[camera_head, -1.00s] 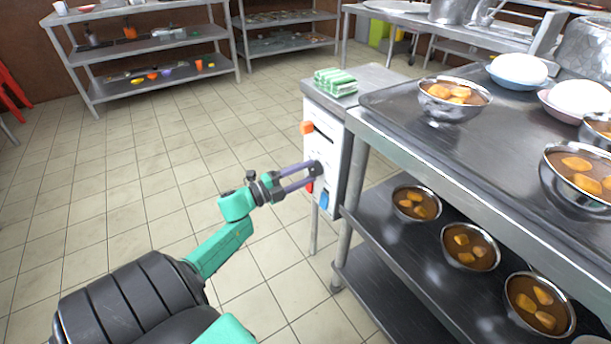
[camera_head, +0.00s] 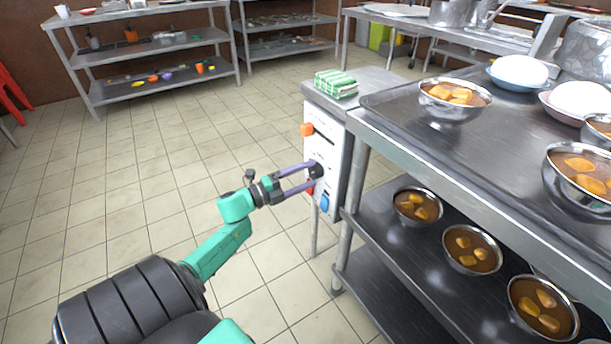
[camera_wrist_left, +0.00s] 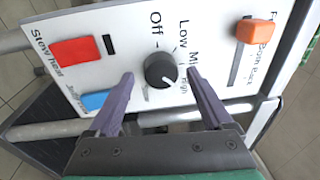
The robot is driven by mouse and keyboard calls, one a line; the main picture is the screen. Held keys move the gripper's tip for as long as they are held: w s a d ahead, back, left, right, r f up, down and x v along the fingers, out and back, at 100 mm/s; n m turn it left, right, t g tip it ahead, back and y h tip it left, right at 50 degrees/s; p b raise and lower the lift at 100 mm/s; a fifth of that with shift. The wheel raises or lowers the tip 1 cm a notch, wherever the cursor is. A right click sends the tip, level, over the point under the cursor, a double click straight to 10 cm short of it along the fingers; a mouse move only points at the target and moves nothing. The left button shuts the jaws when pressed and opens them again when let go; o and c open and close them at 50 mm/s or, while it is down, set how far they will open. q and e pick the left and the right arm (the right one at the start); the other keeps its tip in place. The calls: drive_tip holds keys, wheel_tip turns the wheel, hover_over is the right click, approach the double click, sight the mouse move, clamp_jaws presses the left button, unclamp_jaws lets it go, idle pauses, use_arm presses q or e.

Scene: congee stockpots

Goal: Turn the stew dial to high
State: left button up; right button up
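The stew dial (camera_wrist_left: 160,70) is a round black knob with a white mark on a white control panel (camera_wrist_left: 215,55). Off, Low, Mid and High are printed around it. In the left wrist view its white mark points to the lower right, toward High. My left gripper (camera_wrist_left: 160,88) is open, with one purple finger on each side of the dial and visible gaps to the knob. In the head view the left gripper (camera_head: 312,177) reaches the panel (camera_head: 325,150) from the left, its fingertips at the dark dial. My right gripper is not in view.
The panel also carries an orange slider knob (camera_wrist_left: 252,31), a red switch (camera_wrist_left: 77,51) and a blue switch (camera_wrist_left: 96,100). A steel table (camera_head: 400,125) with bowls of food stands to the right. Green-striped cloths (camera_head: 336,84) lie above the panel. The tiled floor (camera_head: 130,190) at left is clear.

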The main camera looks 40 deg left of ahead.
use_arm(q)
drive_tip(key=p+v, duration=0.2)
drive_tip(key=v, duration=1.2)
drive_tip(key=shift+s, duration=0.25)
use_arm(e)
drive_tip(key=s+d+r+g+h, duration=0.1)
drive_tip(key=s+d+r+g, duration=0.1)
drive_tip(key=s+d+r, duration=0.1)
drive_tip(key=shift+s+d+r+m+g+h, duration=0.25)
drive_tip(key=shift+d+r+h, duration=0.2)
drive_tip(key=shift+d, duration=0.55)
use_arm(q)
drive_tip(key=shift+f, duration=0.1)
